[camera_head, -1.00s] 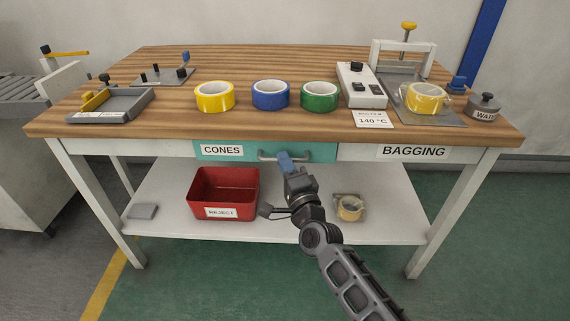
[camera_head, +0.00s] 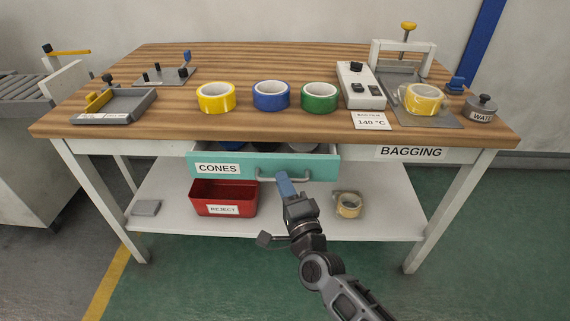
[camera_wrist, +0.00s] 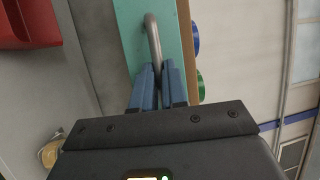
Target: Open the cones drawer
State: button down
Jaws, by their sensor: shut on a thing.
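The teal cones drawer (camera_head: 321,169) with its white CONES label is pulled partly out from under the workbench top. Dark, blue and pale items show inside it but are mostly hidden by the bench edge. The drawer's grey bar handle (camera_head: 267,178) runs across its front and shows in the wrist view (camera_wrist: 153,42). My gripper (camera_head: 284,180) has its blue fingers shut on the handle near its right part; in the wrist view the fingers (camera_wrist: 157,78) close around the bar.
The red REJECT bin (camera_head: 248,205) on the lower shelf (camera_head: 290,222) sits below the drawer. A tape roll (camera_head: 348,205) lies on the shelf to the right. Yellow, blue and green rolls stand on the bench top (camera_head: 230,60). The floor in front is clear.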

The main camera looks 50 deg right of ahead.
jog(key=s+a+p, duration=0.2)
jog(key=s+a, duration=0.7)
jog(key=a, duration=0.2)
jog(key=shift+a, duration=0.25)
jog(key=c, duration=1.2)
grip_release()
jog(key=shift+o, duration=0.2)
jog(key=v, duration=0.7)
jog(key=shift+s+a+b, duration=0.2)
jog(key=shift+s+b, duration=0.1)
jog(key=shift+s, duration=0.05)
jog(key=shift+f, duration=0.15)
jog(key=s+r+n+g+y+p, duration=0.1)
jog(key=s+r+n+y+p, duration=0.3)
jog(key=s+r+n, duration=0.4)
jog(key=s+a+r+n+g+y+p, duration=0.1)
jog(key=s+r+n+y+p, duration=0.4)
jog(key=r+n, duration=0.8)
jog(key=s+n, duration=0.2)
jog(key=s, duration=0.1)
jog(key=shift+s+a+g+y, duration=0.2)
jog(key=shift+s+g+y, duration=0.1)
jog(key=shift+s, duration=0.05)
